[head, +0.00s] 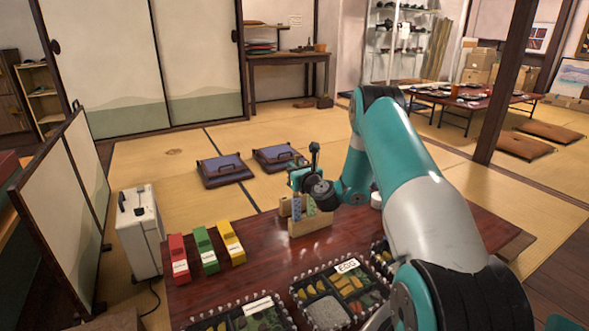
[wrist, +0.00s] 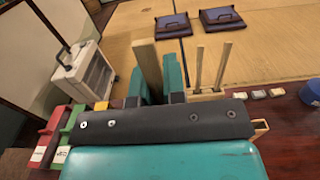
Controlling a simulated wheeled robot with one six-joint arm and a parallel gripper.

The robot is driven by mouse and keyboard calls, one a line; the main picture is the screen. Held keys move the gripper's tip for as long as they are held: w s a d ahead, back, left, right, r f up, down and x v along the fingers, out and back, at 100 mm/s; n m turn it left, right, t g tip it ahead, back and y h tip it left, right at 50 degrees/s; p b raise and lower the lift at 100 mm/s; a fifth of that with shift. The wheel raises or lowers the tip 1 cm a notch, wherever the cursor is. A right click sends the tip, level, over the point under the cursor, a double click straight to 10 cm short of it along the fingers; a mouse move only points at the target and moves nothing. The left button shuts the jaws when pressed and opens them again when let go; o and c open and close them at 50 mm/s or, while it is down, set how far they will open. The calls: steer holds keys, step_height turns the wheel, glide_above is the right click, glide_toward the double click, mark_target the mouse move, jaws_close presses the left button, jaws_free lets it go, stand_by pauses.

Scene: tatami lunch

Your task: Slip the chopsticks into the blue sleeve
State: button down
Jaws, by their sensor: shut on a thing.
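My gripper (head: 301,186) is low over the dark red table, at a pale wooden stand (head: 311,226). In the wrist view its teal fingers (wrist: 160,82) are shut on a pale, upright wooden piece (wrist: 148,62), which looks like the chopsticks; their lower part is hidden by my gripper. A small blue patterned upright piece (head: 297,207), apparently the blue sleeve, shows at the stand just under my gripper, with a greenish one beside it. I cannot tell whether the chopsticks are inside the sleeve. Two thin wooden sticks (wrist: 210,70) stand to the right of my fingers.
Red (head: 178,259), green (head: 205,249) and yellow (head: 230,243) labelled boxes lie at the table's left. Food-filled bento trays (head: 335,285) line the near edge. A white case (head: 139,231) stands left of the table. A blue cup (wrist: 311,92) is at the right.

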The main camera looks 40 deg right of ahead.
steer(key=shift+f+b, duration=0.5)
steer(key=shift+f, duration=0.4)
steer(key=c, duration=0.6)
jaws_free()
steer(key=shift+c, duration=0.2)
steer(key=b+v, duration=1.7)
steer(key=b, duration=0.2)
steer(key=shift+s+b, duration=0.15)
steer(key=shift+b, duration=0.2)
steer(key=shift+a, duration=0.1)
